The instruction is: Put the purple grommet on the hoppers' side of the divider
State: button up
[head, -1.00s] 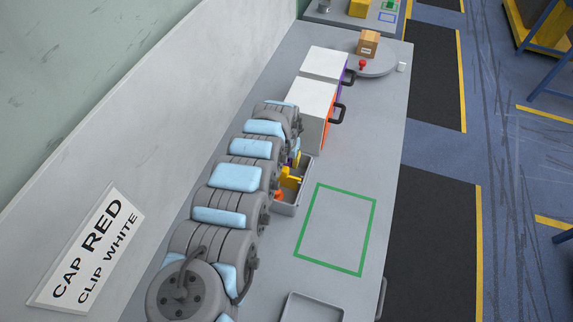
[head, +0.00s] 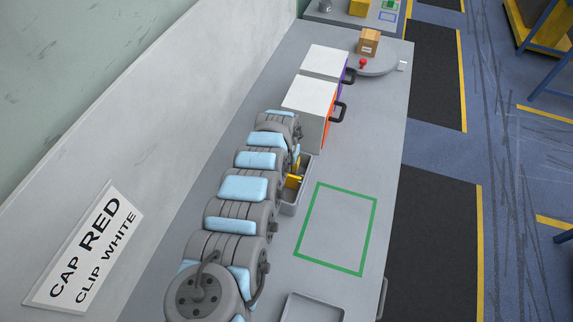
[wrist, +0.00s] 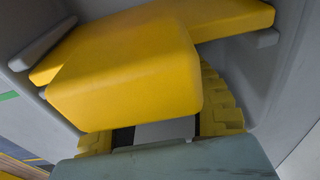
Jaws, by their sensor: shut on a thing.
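The grey tray (head: 289,209) stands on the bench, partly hidden behind my arm in the head view. A yellow divider (head: 292,182) crosses it. In the wrist view the divider's bar (wrist: 245,19) spans between grey ribs on the tray walls, with a thick block (wrist: 130,70) at its middle. The purple grommet does not show in either view now. A ribbed yellow part (wrist: 225,105) shows below the block.
A white-topped hopper with an orange side (head: 310,100) and one with a purple side (head: 325,62) stand beyond the tray. A green outlined square (head: 335,228) on the bench is empty. Another grey tray (head: 312,306) lies in front. A sloping wall rises at left.

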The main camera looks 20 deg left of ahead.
jog(key=shift+f, duration=0.15)
jog(key=o, duration=0.9)
jog(key=shift+c, duration=0.2)
jog(key=shift+s+a+r+p, duration=0.1)
jog(key=shift+r+p, duration=0.55)
jog(key=shift+r, duration=1.4)
notch_tip(320, 180, up, 9)
jog(key=s, duration=0.1)
jog(key=shift+s, duration=0.15)
jog(key=shift+d, duration=0.25)
